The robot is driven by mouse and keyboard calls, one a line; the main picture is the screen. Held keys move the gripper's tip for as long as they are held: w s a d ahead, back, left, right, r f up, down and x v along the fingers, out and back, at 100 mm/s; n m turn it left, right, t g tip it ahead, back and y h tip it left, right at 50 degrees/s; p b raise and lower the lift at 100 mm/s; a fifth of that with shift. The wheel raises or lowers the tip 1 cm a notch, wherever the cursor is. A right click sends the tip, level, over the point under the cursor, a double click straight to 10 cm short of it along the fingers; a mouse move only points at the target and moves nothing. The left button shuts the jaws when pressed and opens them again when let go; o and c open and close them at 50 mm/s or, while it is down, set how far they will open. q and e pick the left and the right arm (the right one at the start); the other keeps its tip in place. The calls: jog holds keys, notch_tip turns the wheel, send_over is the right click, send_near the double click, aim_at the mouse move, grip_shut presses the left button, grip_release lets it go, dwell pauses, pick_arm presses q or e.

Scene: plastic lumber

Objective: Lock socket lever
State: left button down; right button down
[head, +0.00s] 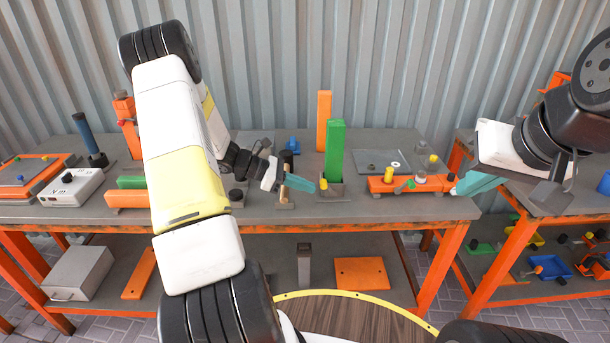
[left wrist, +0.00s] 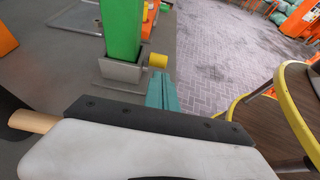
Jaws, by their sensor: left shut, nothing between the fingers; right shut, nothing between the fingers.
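A green block (head: 335,148) stands upright in a grey socket (head: 335,191) near the front of the workbench. The socket's lever ends in a yellow knob (head: 323,184) at its front side. In the left wrist view, the green block (left wrist: 122,28), grey socket (left wrist: 120,72) and yellow knob (left wrist: 157,61) show up close, the knob sticking out sideways. My left gripper (head: 302,184) has its teal fingers shut and empty, tips right by the knob; I cannot tell whether they touch it. My right gripper (head: 474,184) is shut and empty, right of the orange fixture.
An orange fixture (head: 400,186) with knobs sits right of the socket. An orange block (head: 324,118) stands behind the green one. A wooden peg (head: 284,187) stands just left of my left fingertips. A white box (head: 72,187) is at the left.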

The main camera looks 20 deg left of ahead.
pick_arm(q)
jog(key=shift+w+d+r, duration=0.15)
jog(key=shift+d, duration=0.2)
jog(key=shift+d+r, duration=0.1)
jog(key=shift+d+r+y, duration=0.1)
jog(key=shift+r+y, duration=0.05)
jog(key=shift+y, duration=0.15)
jog(key=shift+d+r, duration=0.15)
jog(key=shift+w+d+r+g+y, duration=0.15)
jog(key=shift+r+g+y, duration=0.15)
jog(key=shift+y, duration=0.2)
jog(key=shift+w+d+r+g+y, duration=0.1)
jog(key=shift+w+d+r+y, duration=0.1)
jog(key=shift+d+r+y, duration=0.4)
jog(key=shift+w+d+r+g+y, duration=0.15)
jog(key=shift+d+r+y, duration=0.1)
jog(key=shift+d, duration=0.6)
jog(key=shift+w+d+r+g+y, duration=0.1)
jog(key=shift+w+d+r+y, duration=0.1)
jog(key=shift+d+r+y, duration=0.4)
jog(key=shift+w+d, duration=0.2)
jog(key=shift+d, duration=0.55)
jog(key=shift+w+d, duration=0.2)
jog(key=shift+d, duration=0.5)
